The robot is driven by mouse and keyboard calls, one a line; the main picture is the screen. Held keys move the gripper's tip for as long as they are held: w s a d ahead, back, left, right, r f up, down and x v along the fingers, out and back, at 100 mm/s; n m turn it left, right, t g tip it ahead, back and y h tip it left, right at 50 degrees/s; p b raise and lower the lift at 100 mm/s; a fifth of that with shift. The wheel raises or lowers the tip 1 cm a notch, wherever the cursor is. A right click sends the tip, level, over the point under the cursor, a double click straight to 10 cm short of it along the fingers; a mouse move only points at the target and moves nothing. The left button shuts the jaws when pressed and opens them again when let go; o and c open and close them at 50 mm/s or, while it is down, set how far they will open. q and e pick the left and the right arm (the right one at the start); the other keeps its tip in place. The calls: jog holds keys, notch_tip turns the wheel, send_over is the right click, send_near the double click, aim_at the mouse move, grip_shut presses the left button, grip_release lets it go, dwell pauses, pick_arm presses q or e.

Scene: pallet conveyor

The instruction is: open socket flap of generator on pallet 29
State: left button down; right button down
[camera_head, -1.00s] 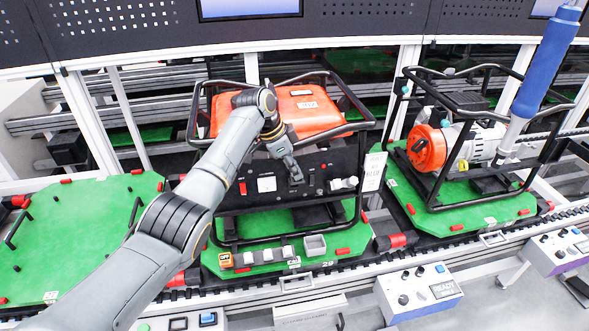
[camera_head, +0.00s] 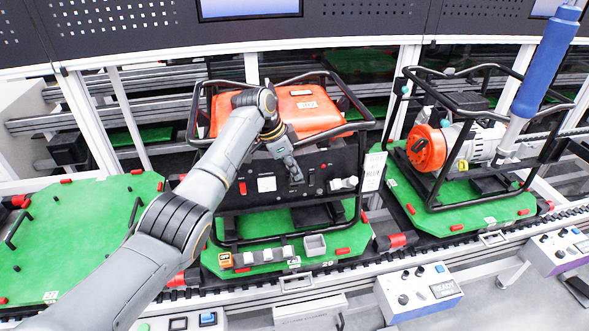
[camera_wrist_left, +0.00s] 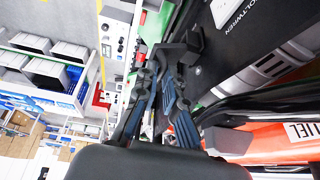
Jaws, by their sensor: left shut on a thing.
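The generator, with an orange top (camera_head: 308,112) and a black tube frame, stands on the green pallet marked 29 (camera_head: 350,240). In the left wrist view the fingers (camera_wrist_left: 168,75) close on a dark part beside the panel (camera_wrist_left: 245,40), apparently the socket flap (camera_wrist_left: 178,57). The fingers hide much of it, so its angle cannot be told. My right gripper is not in view.
An empty green pallet (camera_head: 85,235) is at the left. The black frame bars surround the panel.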

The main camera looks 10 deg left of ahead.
pick_arm(q)
jog(key=shift+a+f, duration=0.15)
jog(key=shift+f, duration=0.05)
jog(key=c, duration=1.5)
grip_release()
jog(key=shift+o, duration=0.5)
jog(key=shift+w+f, duration=0.1)
jog(key=shift+w, duration=0.25)
jog(key=shift+s+r, duration=0.15)
jog(key=shift+r, duration=0.25)
jog(key=v, duration=1.1)
jog(key=shift+a, duration=0.3)
